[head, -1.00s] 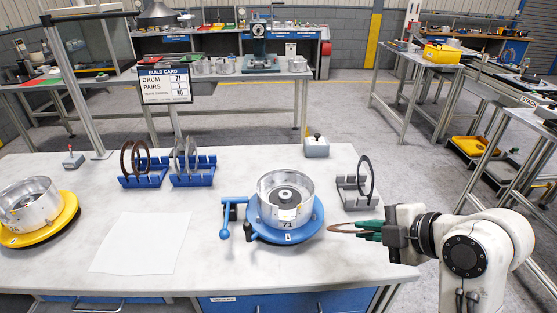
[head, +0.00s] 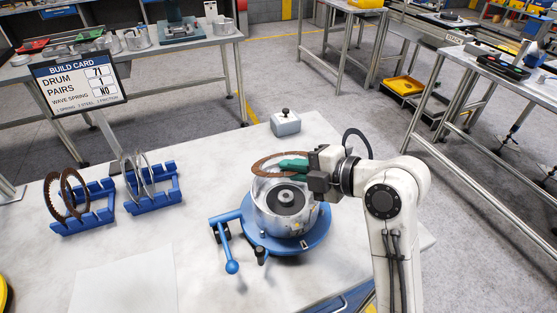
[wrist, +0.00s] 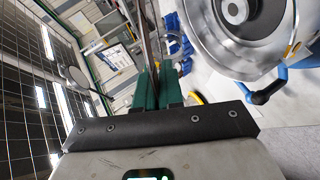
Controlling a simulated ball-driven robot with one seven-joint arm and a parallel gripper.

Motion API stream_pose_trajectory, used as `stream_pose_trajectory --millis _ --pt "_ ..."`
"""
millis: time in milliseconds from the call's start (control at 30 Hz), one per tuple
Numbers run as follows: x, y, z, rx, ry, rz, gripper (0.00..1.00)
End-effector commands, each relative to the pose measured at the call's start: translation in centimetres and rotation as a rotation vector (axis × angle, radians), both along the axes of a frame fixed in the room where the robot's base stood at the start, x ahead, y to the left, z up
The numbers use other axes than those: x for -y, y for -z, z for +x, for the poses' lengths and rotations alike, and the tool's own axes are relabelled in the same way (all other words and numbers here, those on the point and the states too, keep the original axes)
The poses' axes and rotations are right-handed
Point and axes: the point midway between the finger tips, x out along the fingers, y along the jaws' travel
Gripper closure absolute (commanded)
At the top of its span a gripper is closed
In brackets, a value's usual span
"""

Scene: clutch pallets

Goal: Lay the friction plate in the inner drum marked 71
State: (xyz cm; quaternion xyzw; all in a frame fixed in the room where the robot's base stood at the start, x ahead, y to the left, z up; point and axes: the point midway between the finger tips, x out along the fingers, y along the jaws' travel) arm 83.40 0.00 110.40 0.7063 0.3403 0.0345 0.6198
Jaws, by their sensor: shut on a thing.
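My gripper (head: 292,168) has green fingers shut on the brown friction plate (head: 256,165), holding it by its right side. The plate is nearly level, slightly tilted, above the rear left part of the silver inner drum (head: 287,229). The drum is open on top, with a dark hub inside, on a blue turntable (head: 256,237). Its 71 label, readable a second ago, is not legible now. In the wrist view the plate (wrist: 151,35) shows edge-on between the fingers, with the drum (wrist: 207,45) to its right. I cannot tell whether plate and rim touch.
Blue racks (head: 152,202) hold several brown and steel plates at left. A blue-handled lever (head: 230,250) is left of the turntable. A grey block with a knob (head: 285,123) stands behind. The build card (head: 80,82) reads drum 71, pairs 1.

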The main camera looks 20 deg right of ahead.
Motion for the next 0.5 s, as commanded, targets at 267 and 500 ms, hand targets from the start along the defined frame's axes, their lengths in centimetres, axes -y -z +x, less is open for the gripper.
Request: stream_pose_trajectory --millis 267,500 --pt "0.0 1.2 0.0 0.0 0.0 0.0 1.0" --pt "0.0 3.0 0.0 -0.002 0.0 0.0 1.0"
